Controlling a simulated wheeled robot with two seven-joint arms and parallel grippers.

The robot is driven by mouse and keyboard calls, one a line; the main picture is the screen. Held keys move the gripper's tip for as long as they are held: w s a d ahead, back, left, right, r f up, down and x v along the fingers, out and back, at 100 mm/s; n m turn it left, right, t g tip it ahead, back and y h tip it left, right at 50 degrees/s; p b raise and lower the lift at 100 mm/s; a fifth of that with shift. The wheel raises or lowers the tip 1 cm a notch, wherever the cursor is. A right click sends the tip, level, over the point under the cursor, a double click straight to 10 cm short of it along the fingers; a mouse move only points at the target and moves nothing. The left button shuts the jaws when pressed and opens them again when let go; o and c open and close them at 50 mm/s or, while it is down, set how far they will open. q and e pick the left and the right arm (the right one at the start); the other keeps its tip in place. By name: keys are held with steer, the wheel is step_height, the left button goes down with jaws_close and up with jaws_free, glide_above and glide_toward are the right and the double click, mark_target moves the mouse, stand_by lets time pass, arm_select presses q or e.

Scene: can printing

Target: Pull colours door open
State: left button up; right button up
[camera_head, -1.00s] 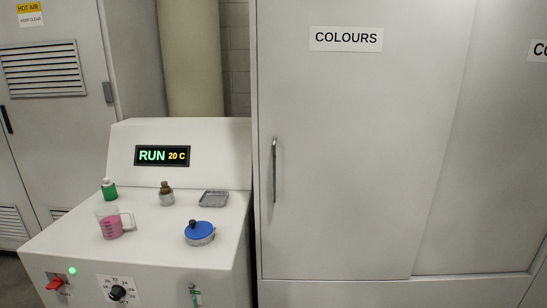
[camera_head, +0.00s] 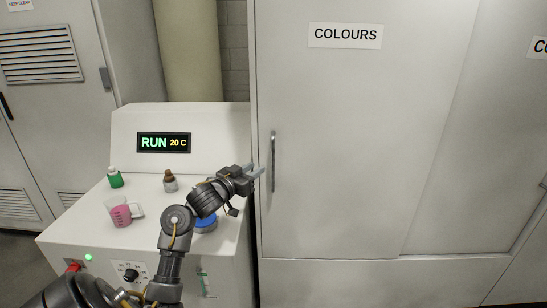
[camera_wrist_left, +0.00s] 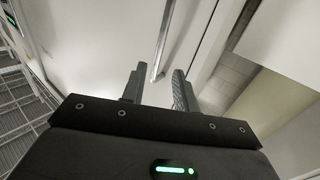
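The colours door (camera_head: 350,150) is a tall pale grey panel with a COLOURS label (camera_head: 345,35), and it looks shut. Its vertical metal bar handle (camera_head: 273,162) is near the door's left edge. My left gripper (camera_head: 258,171) is open just left of the handle's lower half, fingers pointing at it. In the left wrist view the handle (camera_wrist_left: 163,40) runs down to between the spread fingertips of the left gripper (camera_wrist_left: 158,80); I see no grip on it. My right gripper is not in view.
A white machine (camera_head: 215,130) with a RUN 20 C display stands left of the door. On its top are a pink jug (camera_head: 121,215), a green bottle (camera_head: 115,178), a brown-capped jar (camera_head: 170,182) and a blue-lidded pot (camera_head: 205,222), partly behind my left arm.

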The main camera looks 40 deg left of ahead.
mark_target(272, 158)
arm_select(q)
steer(key=w, duration=0.3)
steer(key=w+p, duration=0.1)
steer(key=w, duration=0.2)
steer(key=w+p, duration=0.1)
steer(key=w, duration=0.2)
steer(key=shift+w+a+r, duration=0.1)
steer(key=shift+w+a, duration=0.2)
steer(key=shift+w, duration=0.65)
steer(key=c, duration=0.6)
jaws_close()
